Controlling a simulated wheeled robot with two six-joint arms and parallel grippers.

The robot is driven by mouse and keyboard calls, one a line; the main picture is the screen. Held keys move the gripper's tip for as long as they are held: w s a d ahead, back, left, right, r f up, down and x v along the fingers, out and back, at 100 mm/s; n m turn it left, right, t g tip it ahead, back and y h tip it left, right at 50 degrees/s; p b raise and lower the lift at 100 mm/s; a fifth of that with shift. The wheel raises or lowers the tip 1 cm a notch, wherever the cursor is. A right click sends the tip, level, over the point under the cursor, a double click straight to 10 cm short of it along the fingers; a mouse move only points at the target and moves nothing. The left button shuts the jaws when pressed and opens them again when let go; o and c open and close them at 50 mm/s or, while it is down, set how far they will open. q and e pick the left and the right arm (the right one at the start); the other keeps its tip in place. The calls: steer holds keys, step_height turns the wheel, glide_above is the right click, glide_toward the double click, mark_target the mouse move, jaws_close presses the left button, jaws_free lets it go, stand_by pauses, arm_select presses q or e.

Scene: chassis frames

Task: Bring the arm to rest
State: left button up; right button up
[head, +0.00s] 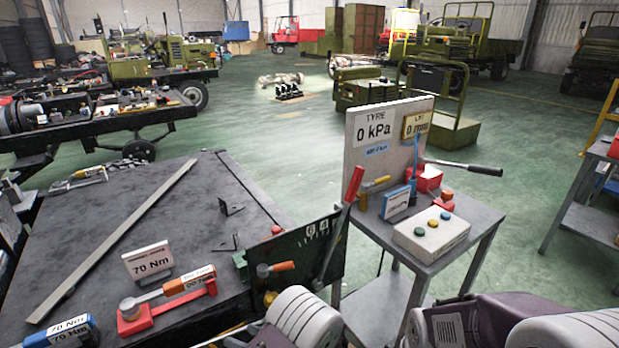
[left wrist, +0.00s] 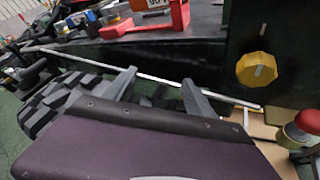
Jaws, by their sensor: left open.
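A purple part with a dark edge fills the lower part of that view. The fingers are in front of a black treaded tyre (left wrist: 60,98) and below the edge of a dark workbench. In the head view, white rounded links of my arms show at the bottom edge; the left fingers cannot be made out there. My right gripper's fingers are not seen.
A dark workbench (head: 95,215) holds a long metal bar (head: 115,240), a 70 Nm sign (head: 148,262) and a red-based tool (head: 135,318). A grey stand (head: 365,305) carries a button box (head: 431,232). A yellow knob (left wrist: 257,70) is near the left fingers. Open green floor lies beyond.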

arm_select(q)
steer(key=s+a+n+g+h, duration=0.1)
steer(key=s+a+n+g, duration=0.1)
steer(key=s+n, duration=0.1)
steer(key=s+a+r+n+g+h, duration=0.1)
steer(key=s+n+g, duration=0.2)
steer(key=n, duration=0.1)
steer(key=s+a+n+g+h, duration=0.1)
steer(key=s+a+n+g, duration=0.1)
steer(key=s+n, duration=0.1)
steer(key=shift+s+a+r, duration=0.15)
steer(key=shift+a, duration=0.15)
steer(key=s+n+h, duration=0.1)
steer(key=s+n+g+h, duration=0.1)
steer(key=n, duration=0.1)
steer(key=s+n+h, duration=0.1)
steer(key=n, duration=0.1)
steer(key=shift+s+d+r+g, duration=0.2)
steer(key=shift+s+d+g, duration=0.05)
steer(key=shift+d+g, duration=0.15)
steer(key=d+r+n+t+h+p, duration=0.1)
steer(key=d+r+n+h+p, duration=0.1)
steer(key=r+n+p, duration=0.5)
steer(key=s+d+r+n+t+h+p, duration=0.1)
steer(key=r+n+h+p, duration=0.4)
steer(key=r, duration=0.7)
steer(key=n+t+p, duration=0.1)
steer(key=n+p, duration=0.1)
steer(key=p, duration=0.1)
steer(key=shift+d, duration=0.35)
